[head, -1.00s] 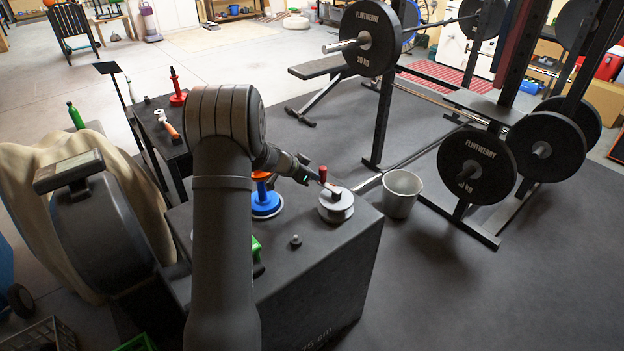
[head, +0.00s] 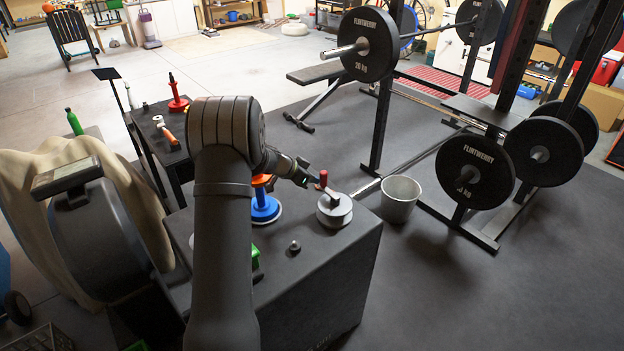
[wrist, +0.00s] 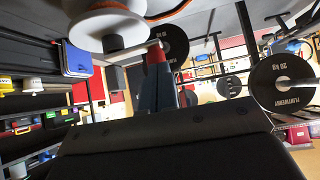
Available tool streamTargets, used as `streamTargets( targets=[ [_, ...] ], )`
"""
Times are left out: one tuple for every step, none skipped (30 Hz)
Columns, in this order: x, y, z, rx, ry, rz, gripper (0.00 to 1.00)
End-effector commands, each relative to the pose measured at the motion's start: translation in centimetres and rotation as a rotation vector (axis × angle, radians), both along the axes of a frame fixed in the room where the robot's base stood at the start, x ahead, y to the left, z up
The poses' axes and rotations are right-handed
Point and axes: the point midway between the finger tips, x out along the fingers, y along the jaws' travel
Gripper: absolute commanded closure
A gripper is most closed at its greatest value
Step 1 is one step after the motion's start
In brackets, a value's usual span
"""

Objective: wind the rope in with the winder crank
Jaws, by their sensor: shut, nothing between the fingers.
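The winder is a pale grey round drum (head: 334,212) on the right part of the dark box top. Its crank arm rises to a red handle (head: 323,180), which stands upright. My gripper (head: 310,179) is shut and empty, just left of the red handle. In the wrist view the drum (wrist: 108,30) hangs at the top and the red handle (wrist: 155,53) shows just beyond my closed fingers (wrist: 157,88). I cannot tell whether the fingers touch the handle. I cannot make out the rope.
A blue spool with an orange top (head: 265,207) stands left of the winder. A small grey knob (head: 294,247) and a green object (head: 255,252) are nearer. A grey bucket (head: 400,198) and the rack's weight plate (head: 474,172) stand to the right.

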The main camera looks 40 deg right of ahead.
Motion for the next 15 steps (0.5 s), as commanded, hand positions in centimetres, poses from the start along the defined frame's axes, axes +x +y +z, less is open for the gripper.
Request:
streamTargets(
  targets=[
    [0.0,0.2,0.2,0.0,-0.001,0.001,1.0],
    [0.1,0.3,0.3,0.0,-0.001,0.001,1.0],
    [0.1,0.6,0.6,-0.001,-0.001,0.001,1.0],
    [0.1,0.9,0.8,-0.001,-0.001,0.001,1.0],
    [0.2,1.2,1.1,-0.001,-0.001,0.001,1.0],
    [0.3,1.7,1.6,-0.001,-0.002,0.002,1.0],
    [0.3,2.1,2.0,-0.001,-0.003,0.003,1.0],
    [0.3,2.6,2.4,-0.001,-0.003,0.003,1.0],
    [0.4,3.3,3.1,-0.002,-0.003,0.003,1.0],
    [0.5,3.9,3.6,-0.002,-0.003,0.004,1.0],
    [0.5,4.4,4.1,-0.001,-0.003,0.004,1.0],
    [0.6,5.2,4.8,-0.001,-0.003,0.004,1.0],
    [0.6,5.7,5.3,-0.001,-0.003,0.003,1.0],
    [0.7,6.3,5.8,-0.001,-0.003,0.004,1.0],
    [0.7,7.0,6.4,-0.001,-0.003,0.004,1.0]
  ],
)
